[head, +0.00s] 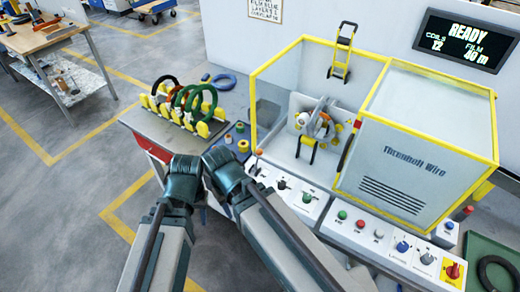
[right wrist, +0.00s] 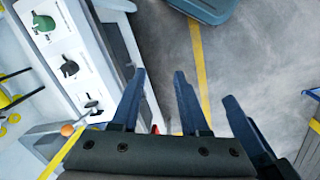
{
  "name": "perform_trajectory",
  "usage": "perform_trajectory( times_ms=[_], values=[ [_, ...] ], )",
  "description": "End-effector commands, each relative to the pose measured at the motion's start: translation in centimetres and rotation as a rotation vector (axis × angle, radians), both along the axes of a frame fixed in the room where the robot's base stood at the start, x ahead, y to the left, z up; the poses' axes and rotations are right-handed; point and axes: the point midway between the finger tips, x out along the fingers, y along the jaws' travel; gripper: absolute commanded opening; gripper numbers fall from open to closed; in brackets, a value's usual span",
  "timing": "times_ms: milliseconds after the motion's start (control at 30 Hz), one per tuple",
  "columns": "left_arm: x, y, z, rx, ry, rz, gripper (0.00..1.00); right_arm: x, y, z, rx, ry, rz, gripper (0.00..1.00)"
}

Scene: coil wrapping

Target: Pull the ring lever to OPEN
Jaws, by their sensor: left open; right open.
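I cannot read which label marks the ring lever. The wrapping ring (head: 322,125) stands inside the yellow-framed guard. My left gripper (head: 186,162) is open, left of the panel; its fingers are mostly hidden in the head view. Neither gripper touches the panel.
Coloured coils (head: 190,102) stand on a yellow rack at the left, beside film rolls (head: 243,146). A clear yellow-framed guard (head: 275,75) encloses the ring. The display (head: 465,40) reads READY. My two forearms are close together.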

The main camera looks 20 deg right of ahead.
Motion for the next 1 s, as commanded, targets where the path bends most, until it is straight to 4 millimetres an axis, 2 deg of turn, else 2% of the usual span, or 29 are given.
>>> perform_trajectory(
  times_ms=[33, 133, 233, 367, 400, 500, 633, 700, 800, 1000],
  values=[
    [0.0, 0.0, 0.0, 0.000, 0.000, 0.000, 0.47, 0.0, 0.0, 0.0, 0.000, 0.000, -0.001, 0.38],
    [0.0, 0.0, 0.2, 0.000, 0.000, 0.000, 0.47, 1.3, -0.2, 0.2, 0.003, -0.008, -0.032, 0.20],
    [0.0, 0.0, 0.8, 0.000, 0.000, 0.000, 0.47, 5.1, -1.0, 0.8, 0.013, -0.030, -0.135, 0.02],
    [0.0, 0.0, 1.8, 0.000, 0.000, -0.001, 0.47, 12.5, -3.8, 1.8, 0.034, -0.081, -0.354, 0.00],
    [0.0, 0.0, 2.1, 0.000, 0.000, -0.001, 0.47, 14.8, -5.0, 2.1, 0.041, -0.098, -0.428, 0.00],
    [0.0, 0.0, 2.8, 0.000, 0.000, -0.001, 0.47, 19.9, -8.5, 2.7, 0.057, -0.138, -0.602, 0.00],
    [0.0, 0.0, 3.5, 0.000, 0.000, -0.001, 0.47, 25.1, -12.9, 3.5, 0.077, -0.182, -0.793, 0.00],
    [0.0, 0.0, 3.7, 0.000, 0.000, -0.001, 0.47, 27.0, -15.0, 3.7, 0.086, -0.201, -0.870, 0.00],
    [0.0, 0.0, 3.9, 0.000, 0.000, -0.001, 0.47, 28.8, -17.1, 4.0, 0.094, -0.218, -0.948, 0.00],
    [0.0, 0.0, 4.0, 0.000, 0.000, -0.001, 0.47, 29.7, -18.6, 4.1, 0.101, -0.232, -1.002, 0.00]
  ],
)
